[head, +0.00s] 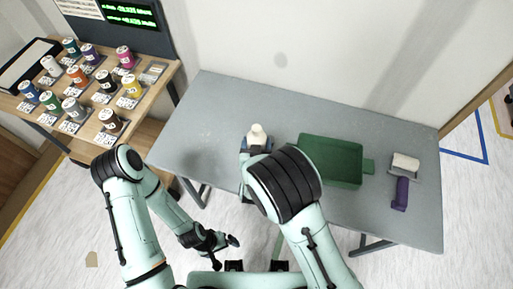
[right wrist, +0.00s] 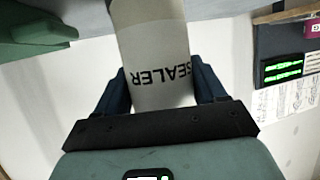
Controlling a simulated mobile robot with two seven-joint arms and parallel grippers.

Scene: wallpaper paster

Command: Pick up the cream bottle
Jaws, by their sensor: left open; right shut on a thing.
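The cream bottle (head: 257,134) is near the middle of the grey table, left of the green tray, in the head view. My right gripper (head: 256,145) is shut on it. My right arm hides its lower part in the head view. In the right wrist view the bottle (right wrist: 158,60) stands between the two dark blue fingers (right wrist: 158,92), with the word SEALER upside down on it. I cannot tell whether its base touches the table. My left gripper (head: 222,243) is open and empty, low in front of the table's near edge.
A green tray (head: 317,178) with a handle lies right of the bottle on the grey table (head: 195,115). A roller with a purple handle (head: 400,194) lies at the right end. Several colored cans stand on a wooden shelf (head: 150,98) at the left. The table's left part is clear.

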